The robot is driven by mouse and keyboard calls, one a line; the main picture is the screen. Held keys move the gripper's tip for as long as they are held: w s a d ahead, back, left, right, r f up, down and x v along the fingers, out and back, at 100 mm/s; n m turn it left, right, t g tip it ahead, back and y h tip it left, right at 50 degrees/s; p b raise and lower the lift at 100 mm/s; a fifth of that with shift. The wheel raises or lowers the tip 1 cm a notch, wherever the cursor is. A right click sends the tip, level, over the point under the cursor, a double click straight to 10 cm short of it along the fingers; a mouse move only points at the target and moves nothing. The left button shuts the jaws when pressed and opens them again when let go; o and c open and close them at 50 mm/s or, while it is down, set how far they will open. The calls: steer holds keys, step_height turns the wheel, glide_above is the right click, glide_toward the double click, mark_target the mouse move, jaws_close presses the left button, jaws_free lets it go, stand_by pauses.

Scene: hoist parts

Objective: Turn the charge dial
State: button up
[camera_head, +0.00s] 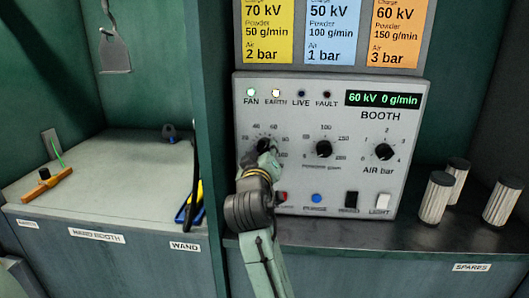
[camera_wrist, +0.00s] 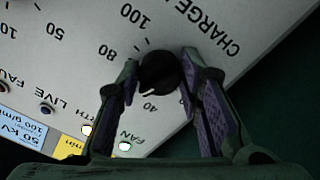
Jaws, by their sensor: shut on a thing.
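The charge dial (camera_wrist: 160,70) is a round black knob on the grey booth panel (camera_head: 338,92). In the wrist view its white mark shows on the lower left side, between the printed 40 and 80. My gripper (camera_wrist: 161,68) has one finger on each side of the knob and is shut on it. In the head view my gripper (camera_head: 266,160) comes up from below and covers much of the dial and some of its scale. The green display (camera_head: 382,100) reads 60 kV 0 g/min. The FAN and EARTH lamps are lit; LIVE and FAULT are dark.
The powder dial (camera_head: 323,149) and air dial (camera_head: 384,151) sit to the right. Switches and a blue button (camera_head: 316,198) line the panel's bottom. Grey filter cylinders (camera_head: 435,197) stand on the right shelf. Yellow, blue and orange setting cards (camera_head: 333,32) hang above.

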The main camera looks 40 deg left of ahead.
stand_by(0.4)
steer(key=o, duration=1.2)
steer(key=shift+c, duration=0.2)
steer(key=v, duration=1.2)
steer(key=shift+s+a, duration=0.1)
